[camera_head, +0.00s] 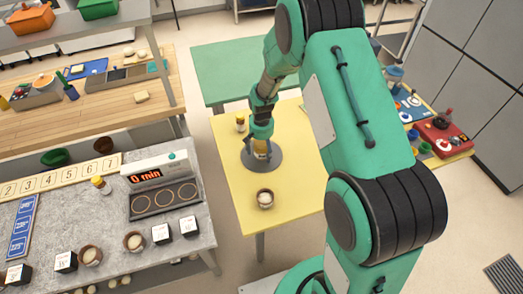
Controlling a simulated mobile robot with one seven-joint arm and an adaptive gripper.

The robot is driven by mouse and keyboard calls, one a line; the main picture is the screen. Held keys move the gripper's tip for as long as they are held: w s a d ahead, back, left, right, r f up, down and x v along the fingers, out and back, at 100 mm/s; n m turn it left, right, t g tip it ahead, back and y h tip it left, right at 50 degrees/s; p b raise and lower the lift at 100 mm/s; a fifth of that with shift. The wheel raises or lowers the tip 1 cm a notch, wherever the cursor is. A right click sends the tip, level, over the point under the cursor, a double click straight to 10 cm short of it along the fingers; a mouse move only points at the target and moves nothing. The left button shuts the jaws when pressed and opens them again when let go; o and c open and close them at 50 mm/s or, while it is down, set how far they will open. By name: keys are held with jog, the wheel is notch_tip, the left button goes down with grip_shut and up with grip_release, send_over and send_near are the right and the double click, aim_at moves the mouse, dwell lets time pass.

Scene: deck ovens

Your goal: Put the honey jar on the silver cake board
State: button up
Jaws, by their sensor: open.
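My gripper (261,136) points down over the round silver cake board (274,168) on the yellow table. It is open. A small honey-coloured jar (261,149), apparently the honey jar, stands upright on the board, directly below the gripper. The fingers are around or just above its top; I cannot tell whether they touch it. The gripper hides the jar's upper part.
On the yellow table (225,190), another small jar (240,123) stands behind the board, left of my gripper. The table's front left is clear. A grey counter (180,237) stands at left.

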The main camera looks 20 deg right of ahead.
jog(key=shift+r, duration=0.1)
notch_tip(320, 180, up, 12)
jog(key=shift+r+p, duration=0.1)
jog(key=shift+p, duration=0.75)
dwell(0.4)
jog(key=shift+r, duration=0.35)
jog(key=s+a+r+t, duration=0.1)
jog(key=s+r, duration=0.3)
jog(key=r, duration=0.4)
jog(key=s+r+n+t, duration=0.1)
jog(key=s+r, duration=0.3)
jog(key=r, duration=0.4)
jog(key=s+a+r+t, duration=0.1)
jog(key=s+r, duration=0.4)
jog(key=r, duration=0.3)
jog(key=s+r+t, duration=0.1)
jog(key=s+r, duration=0.2)
jog(key=s, duration=0.4)
jog(key=s+r+n, duration=0.1)
jog(key=s+r, duration=0.2)
jog(key=s, duration=0.4)
jog(key=s+a+r+n+t, duration=0.1)
jog(key=s+r, duration=0.2)
jog(key=s, duration=0.4)
jog(key=shift+s+r+t, duration=0.2)
jog(key=shift+s+t, duration=0.1)
jog(key=shift+s, duration=0.05)
